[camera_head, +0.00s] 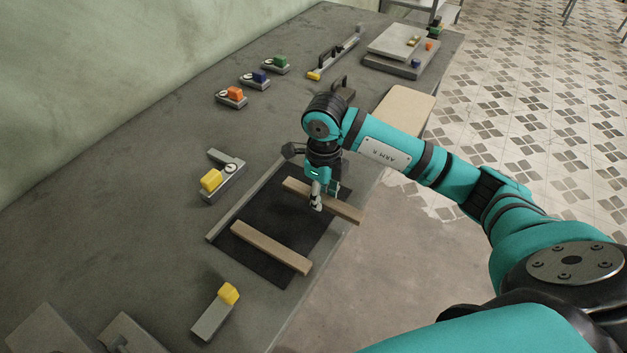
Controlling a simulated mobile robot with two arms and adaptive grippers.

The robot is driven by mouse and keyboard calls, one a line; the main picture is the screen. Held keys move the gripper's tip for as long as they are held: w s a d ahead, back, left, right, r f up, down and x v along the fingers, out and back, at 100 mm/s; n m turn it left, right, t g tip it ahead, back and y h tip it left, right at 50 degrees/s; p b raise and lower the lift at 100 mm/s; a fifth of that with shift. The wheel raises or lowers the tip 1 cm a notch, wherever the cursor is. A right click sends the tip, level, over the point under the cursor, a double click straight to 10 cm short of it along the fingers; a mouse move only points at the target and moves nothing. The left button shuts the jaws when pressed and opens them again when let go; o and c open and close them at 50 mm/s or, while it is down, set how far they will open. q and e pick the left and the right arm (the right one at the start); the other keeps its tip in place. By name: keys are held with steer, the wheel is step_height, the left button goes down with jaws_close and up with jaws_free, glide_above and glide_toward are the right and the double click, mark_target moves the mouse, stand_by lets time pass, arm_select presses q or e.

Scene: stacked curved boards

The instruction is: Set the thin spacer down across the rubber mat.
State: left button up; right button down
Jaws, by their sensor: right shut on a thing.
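The rubber mat (268,211) is a black rectangle lying near the table's front edge. My right gripper (319,204) is above the mat's right part, pointing down, shut on a thin tan wooden spacer (346,211). The spacer is level and runs crosswise over the mat. Its near end reaches out past the table's front edge. I cannot tell if it touches the mat. A second tan spacer (270,248) lies across the mat's left part, roughly parallel to the held one. My left gripper is not in view.
A thin grey rail (232,212) runs along the mat's back edge. Yellow-topped clamps (211,181) (228,294) stand behind and left of the mat. A tan board (408,105) lies beyond my right arm. Orange, blue and green blocks stand farther back.

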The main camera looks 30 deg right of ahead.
steer(key=w, duration=0.4)
steer(key=w+d+p, duration=0.1)
steer(key=w, duration=0.1)
steer(key=shift+w+d+f, duration=0.1)
steer(key=shift+w+f, duration=0.1)
steer(key=shift+f, duration=0.05)
step_height(320, 180, down, 3)
steer(key=shift+f+p, duration=0.15)
steer(key=shift+p, duration=0.65)
steer(key=shift+f, duration=0.15)
steer(key=shift+f, duration=0.1)
steer(key=c, duration=1.5)
jaws_free()
steer(key=shift+f, duration=0.1)
steer(key=o, duration=0.5)
